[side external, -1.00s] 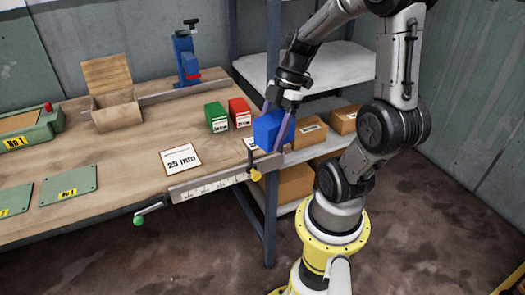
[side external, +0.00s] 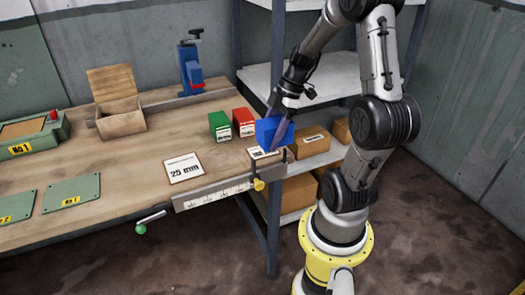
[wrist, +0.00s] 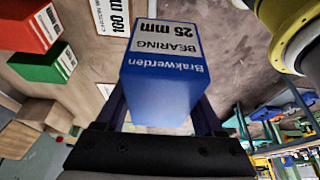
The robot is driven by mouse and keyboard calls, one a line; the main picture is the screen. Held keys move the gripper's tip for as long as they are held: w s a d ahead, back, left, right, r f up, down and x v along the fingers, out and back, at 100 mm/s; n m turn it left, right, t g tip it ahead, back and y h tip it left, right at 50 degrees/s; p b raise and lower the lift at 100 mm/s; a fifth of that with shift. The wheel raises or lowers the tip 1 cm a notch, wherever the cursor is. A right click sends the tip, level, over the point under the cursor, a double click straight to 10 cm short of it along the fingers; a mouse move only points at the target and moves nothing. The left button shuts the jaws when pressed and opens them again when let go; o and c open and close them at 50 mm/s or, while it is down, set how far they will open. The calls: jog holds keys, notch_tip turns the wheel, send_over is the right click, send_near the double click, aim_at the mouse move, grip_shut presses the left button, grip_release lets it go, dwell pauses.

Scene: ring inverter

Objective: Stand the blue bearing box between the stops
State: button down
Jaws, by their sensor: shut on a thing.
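The blue bearing box (side external: 270,131) is in my gripper (side external: 275,136), with a finger on each side, at the right end of the bench. In the wrist view the blue box (wrist: 165,75) fills the middle, and its white label reads "BEARING 25 mm". The box looks raised over a white card (side external: 259,152); whether its bottom touches anything is hidden. A metal scale (side external: 205,194) runs along the bench's front edge, with a yellow knob (side external: 259,185) near its right end. I cannot tell for certain which parts are the stops.
A green box (side external: 219,126) and a red box (side external: 243,122) stand just left of the blue box. An open wooden box (side external: 121,124) and a blue clamp (side external: 190,70) stand farther back. Shelves with cartons (side external: 311,141) are at the right.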

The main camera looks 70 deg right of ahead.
send_over(258, 163)
jog(key=s+d, duration=0.1)
notch_tip(258, 163, down, 5)
jog(key=shift+f, duration=0.15)
jog(key=shift+d+f, duration=0.1)
jog(key=shift+f, duration=1.5)
jog(key=shift+f, duration=0.4)
grip_release()
jog(key=shift+f, duration=0.1)
